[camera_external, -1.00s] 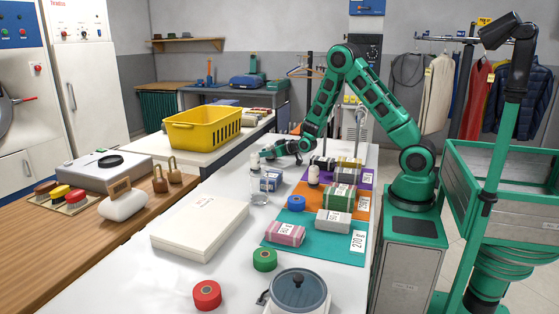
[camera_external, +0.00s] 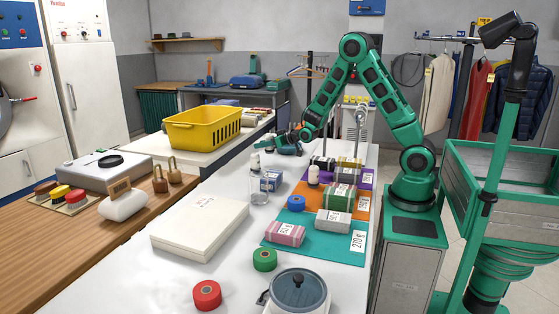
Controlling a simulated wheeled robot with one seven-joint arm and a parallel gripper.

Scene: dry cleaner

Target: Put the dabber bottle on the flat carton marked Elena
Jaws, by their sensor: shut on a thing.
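My gripper (camera_external: 259,146) is above the far left part of the white table, shut on a small whitish bottle (camera_external: 255,162) that hangs upright below it. This looks like the dabber bottle. Its lower end overlaps a clear container (camera_external: 258,188) on the table, so I cannot tell the gap between them. The flat white carton (camera_external: 198,228) lies in front and to the left, closed, with a bare top. It has small red and dark writing near its far edge, too small to read. The bottle is apart from the carton, farther back.
Red (camera_external: 207,295) and green (camera_external: 265,260) rolls and a lidded pot (camera_external: 297,291) are near the front.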

